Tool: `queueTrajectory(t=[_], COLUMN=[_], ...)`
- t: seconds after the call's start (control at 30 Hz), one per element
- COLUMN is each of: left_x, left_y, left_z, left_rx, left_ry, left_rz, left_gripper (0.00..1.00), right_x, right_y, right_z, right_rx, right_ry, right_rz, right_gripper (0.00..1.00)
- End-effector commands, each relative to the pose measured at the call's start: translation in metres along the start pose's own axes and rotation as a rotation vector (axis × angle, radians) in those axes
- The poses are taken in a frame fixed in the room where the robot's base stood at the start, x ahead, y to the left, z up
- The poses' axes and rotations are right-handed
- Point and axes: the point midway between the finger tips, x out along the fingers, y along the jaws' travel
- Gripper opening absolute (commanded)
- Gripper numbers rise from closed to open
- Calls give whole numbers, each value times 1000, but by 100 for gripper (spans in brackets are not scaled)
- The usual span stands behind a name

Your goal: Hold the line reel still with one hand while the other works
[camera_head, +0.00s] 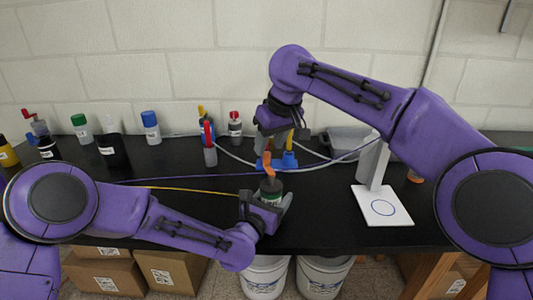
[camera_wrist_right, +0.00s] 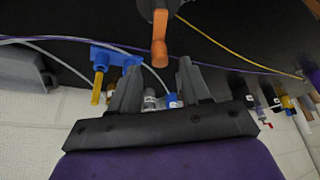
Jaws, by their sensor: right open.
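My right gripper (camera_head: 268,148) is above and behind the crank, pointing down, open and empty. In the right wrist view its two grey fingers (camera_wrist_right: 157,85) stand apart, and the orange crank (camera_wrist_right: 159,45) is beyond the tips, not between them.
A blue fixture (camera_head: 288,160) with a yellow lever stands just behind the reel. A white stand (camera_head: 382,205) is to the right. Several bottles, including a blue-capped one (camera_head: 150,128), line the wall. Yellow, purple and white lines cross the bench (camera_head: 335,225).

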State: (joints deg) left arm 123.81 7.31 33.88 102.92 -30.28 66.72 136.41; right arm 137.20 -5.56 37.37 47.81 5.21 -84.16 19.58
Motion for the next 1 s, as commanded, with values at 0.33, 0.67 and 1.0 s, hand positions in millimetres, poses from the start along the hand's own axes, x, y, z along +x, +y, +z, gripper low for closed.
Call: queueTrajectory(t=[0.33, 0.67, 1.0], left_x=[0, 0, 0], left_y=[0, 0, 0], left_z=[0, 0, 0], left_rx=[0, 0, 0], left_ry=[-1, -1, -1], left_rz=[0, 0, 0], left_gripper=[31, 31, 31], right_x=[41, 41, 41], right_y=[0, 0, -1], right_z=[0, 0, 0], right_rx=[-2, -2, -23], right_ry=[1, 1, 0], right_rz=[0, 0, -10], right_gripper=[47, 8, 0])
